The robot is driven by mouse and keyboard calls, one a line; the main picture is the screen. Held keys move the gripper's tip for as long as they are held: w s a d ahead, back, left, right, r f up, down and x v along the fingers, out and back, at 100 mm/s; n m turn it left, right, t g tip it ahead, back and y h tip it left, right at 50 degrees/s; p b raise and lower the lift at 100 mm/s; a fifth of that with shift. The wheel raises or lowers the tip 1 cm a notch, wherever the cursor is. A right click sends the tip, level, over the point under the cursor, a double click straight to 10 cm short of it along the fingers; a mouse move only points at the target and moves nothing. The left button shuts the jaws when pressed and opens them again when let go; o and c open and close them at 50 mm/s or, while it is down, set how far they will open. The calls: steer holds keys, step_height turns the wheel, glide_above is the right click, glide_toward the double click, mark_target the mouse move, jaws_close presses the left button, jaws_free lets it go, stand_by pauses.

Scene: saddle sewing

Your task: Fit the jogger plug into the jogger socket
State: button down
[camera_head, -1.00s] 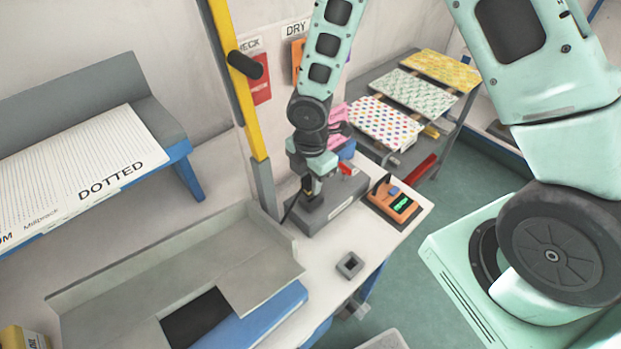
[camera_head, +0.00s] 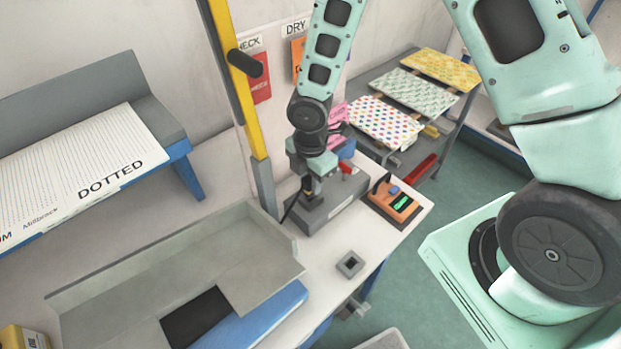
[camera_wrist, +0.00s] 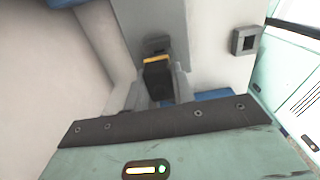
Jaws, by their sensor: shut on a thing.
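My gripper (camera_wrist: 154,92) is shut on the jogger plug (camera_wrist: 158,80), a black block with a yellow band at its far end, in the wrist view. In the head view my gripper (camera_head: 309,184) points down over the left end of a grey box (camera_head: 341,205) on the bench. A dark grey fitting (camera_wrist: 155,44) lies just beyond the plug's yellow end in the wrist view and looks like the jogger socket. The plug's tip is close to it, but I cannot tell whether it is inside. A dark cable shows at the left of the plug in the head view.
An orange device (camera_head: 394,202) with a green display stands right of the box. A small grey square holder (camera_head: 349,264) with an opening sits on clear bench in front. A grey tray (camera_head: 200,262) lies left, and a yellow post (camera_head: 236,85) rises close beside my arm.

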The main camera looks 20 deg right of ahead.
steer(key=shift+f+b, duration=1)
steer(key=shift+f, duration=0.3)
steer(key=c, duration=1.1)
jaws_free()
step_height(320, 180, up, 18)
steer(key=shift+f, duration=0.25)
